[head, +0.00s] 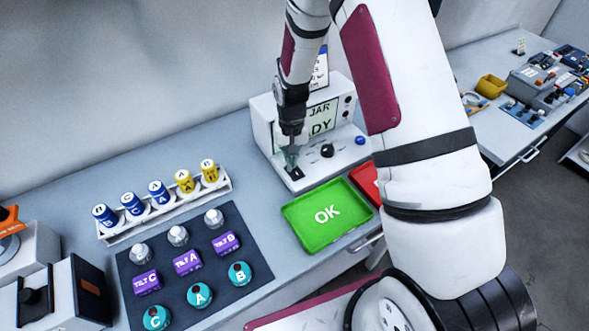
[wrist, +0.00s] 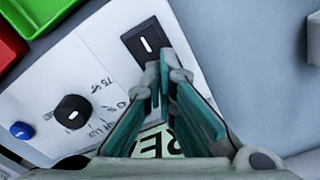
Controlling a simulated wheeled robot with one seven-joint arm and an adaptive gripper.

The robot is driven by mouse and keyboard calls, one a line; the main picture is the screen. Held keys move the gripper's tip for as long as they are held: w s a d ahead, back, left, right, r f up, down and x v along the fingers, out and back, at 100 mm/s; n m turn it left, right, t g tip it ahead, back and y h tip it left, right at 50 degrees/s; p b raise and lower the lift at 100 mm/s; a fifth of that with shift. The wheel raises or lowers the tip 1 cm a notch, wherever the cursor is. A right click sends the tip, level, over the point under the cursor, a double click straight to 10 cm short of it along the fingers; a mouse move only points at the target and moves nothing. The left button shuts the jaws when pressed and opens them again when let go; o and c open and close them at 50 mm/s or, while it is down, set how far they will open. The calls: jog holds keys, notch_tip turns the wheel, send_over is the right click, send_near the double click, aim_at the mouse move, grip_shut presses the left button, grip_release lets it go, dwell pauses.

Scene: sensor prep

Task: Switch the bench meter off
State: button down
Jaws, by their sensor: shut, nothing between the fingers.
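The bench meter (head: 262,122) is a white unit with an upright display reading partly "JAR" and "DY", behind a sloping front panel. A black rocker switch with a white line sits on the panel's left end (head: 295,174); it also shows in the wrist view (wrist: 147,43). My gripper (head: 291,163) is shut and empty, pointing down over the panel at the switch. In the wrist view its fingertips (wrist: 166,68) overlap the switch's lower edge; I cannot tell whether they touch it.
The panel also has a black knob (wrist: 73,111) and a blue button (wrist: 22,130). A green "OK" tray (head: 295,216) and a red tray (head: 367,184) lie in front. Left are a rack of labelled bottles (head: 226,184) and a dark mat (head: 258,262) with several items.

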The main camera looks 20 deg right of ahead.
jog(key=shift+f, duration=0.25)
jog(key=shift+r, duration=0.1)
jog(key=shift+r+p, duration=0.75)
jog(key=shift+r, duration=2.65)
